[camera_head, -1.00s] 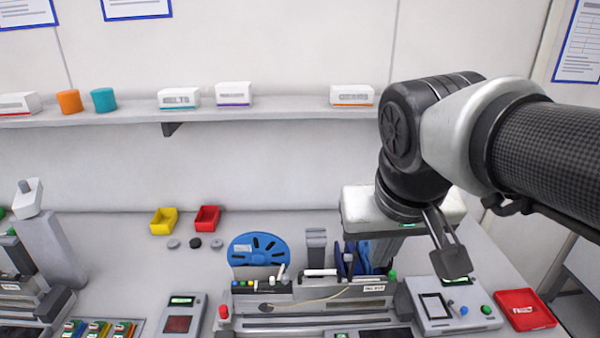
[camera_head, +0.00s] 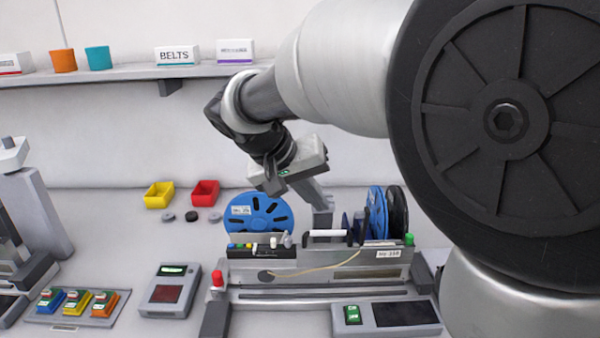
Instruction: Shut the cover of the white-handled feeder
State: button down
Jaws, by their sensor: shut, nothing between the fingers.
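The white-handled feeder (camera_head: 305,275) is a long grey unit on the bench, with a horizontal white handle (camera_head: 327,233) along its upper edge. A grey upright piece (camera_head: 322,222) stands just behind the handle; I cannot tell whether it is the raised cover. My gripper (camera_head: 319,196) is shut and empty, above and behind the handle, pointing down to the right. Its fingertips are hard to separate from the grey upright piece, so contact is unclear. My arm hides the area to the right.
Blue reel (camera_head: 258,214) stands behind the feeder's left part; more reels (camera_head: 376,212) stand to its right. Yellow bin (camera_head: 159,195) and red bin (camera_head: 205,193) sit farther back. A grey device (camera_head: 170,291) stands front left. A shelf (camera_head: 130,76) runs above.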

jog(key=w+d+f, duration=0.1)
jog(key=d+f, duration=0.2)
jog(key=d, duration=0.2)
jog(key=shift+d, duration=0.25)
jog(key=shift+w+d+r, duration=0.1)
jog(key=shift+r, duration=0.05)
